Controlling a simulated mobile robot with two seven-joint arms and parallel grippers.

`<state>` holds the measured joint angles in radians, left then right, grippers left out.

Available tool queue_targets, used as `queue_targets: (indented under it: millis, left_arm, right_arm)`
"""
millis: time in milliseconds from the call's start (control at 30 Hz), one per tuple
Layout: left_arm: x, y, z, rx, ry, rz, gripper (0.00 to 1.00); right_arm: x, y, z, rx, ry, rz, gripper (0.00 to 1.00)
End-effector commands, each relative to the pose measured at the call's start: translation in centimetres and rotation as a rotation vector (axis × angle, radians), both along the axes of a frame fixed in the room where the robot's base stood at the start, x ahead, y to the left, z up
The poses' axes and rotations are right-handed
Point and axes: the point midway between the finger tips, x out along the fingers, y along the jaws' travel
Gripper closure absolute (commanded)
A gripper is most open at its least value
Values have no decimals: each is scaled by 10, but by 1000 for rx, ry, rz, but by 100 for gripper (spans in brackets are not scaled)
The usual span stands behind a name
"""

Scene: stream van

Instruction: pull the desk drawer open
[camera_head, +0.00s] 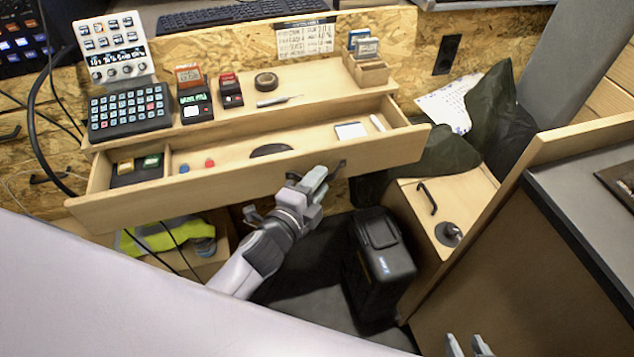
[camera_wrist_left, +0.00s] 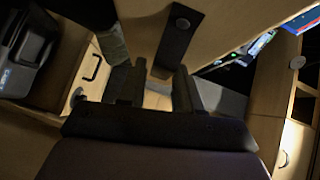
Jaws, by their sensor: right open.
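The wooden desk drawer (camera_head: 235,187) stands pulled out from under the desk shelf, with its inside in view. Its dark handle (camera_head: 338,167) is on the right part of the drawer front. My left gripper (camera_head: 322,178) is at the front, just beside the handle. In the left wrist view, the dark handle bar (camera_wrist_left: 179,40) ends close to the gap between the spread fingers of my left gripper (camera_wrist_left: 157,88); no firm hold shows. My right gripper (camera_head: 470,346) is open and empty at the bottom edge, far from the drawer.
The drawer holds small items, including a white card (camera_head: 350,130). A control pad (camera_head: 130,110) and small boxes stand on the shelf. A black case (camera_head: 378,260) stands on the floor right of my left arm. A counter (camera_head: 590,200) closes off the right.

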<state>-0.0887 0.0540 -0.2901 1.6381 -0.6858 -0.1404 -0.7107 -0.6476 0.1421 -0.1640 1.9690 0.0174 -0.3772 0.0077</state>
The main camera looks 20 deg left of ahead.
Motion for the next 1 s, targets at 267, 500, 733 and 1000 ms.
queue_targets:
  millis: [267,500,733,1000]
  left_arm:
    - [-32,7,3,1,3,1,66]
    - [-59,12,7,1,4,0,66]
    - [-69,14,9,2,3,0,66]
    - [-68,14,9,1,2,1,66]
  right_arm:
    - [0,0,2,0,-1,0,57]
    - [1,0,2,0,-4,1,57]
    - [1,0,2,0,-4,1,57]
    - [1,0,2,-1,-3,0,57]
